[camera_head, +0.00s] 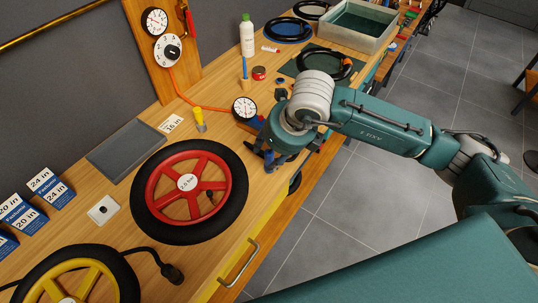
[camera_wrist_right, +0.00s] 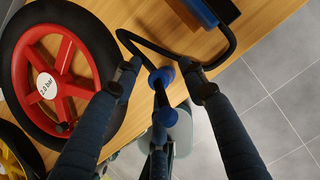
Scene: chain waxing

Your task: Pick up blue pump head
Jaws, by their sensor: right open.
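The blue pump head (camera_wrist_right: 165,74) shows in the right wrist view on the end of a black hose (camera_wrist_right: 139,50). It lies over the wooden bench near its front edge, in the space between the fingertips of my right gripper (camera_wrist_right: 160,82). The fingers are spread and not closed on it; one finger partly hides its lower side. In the head view my right gripper (camera_head: 267,157) points down at the bench edge, beside the red wheel, and the pump head cannot be told apart there. My left gripper is out of view.
A red wheel (camera_head: 166,188) with a black tyre lies left of my right gripper. A pump gauge (camera_head: 245,107) stands just behind it. A yellow wheel (camera_head: 62,284) lies front left.

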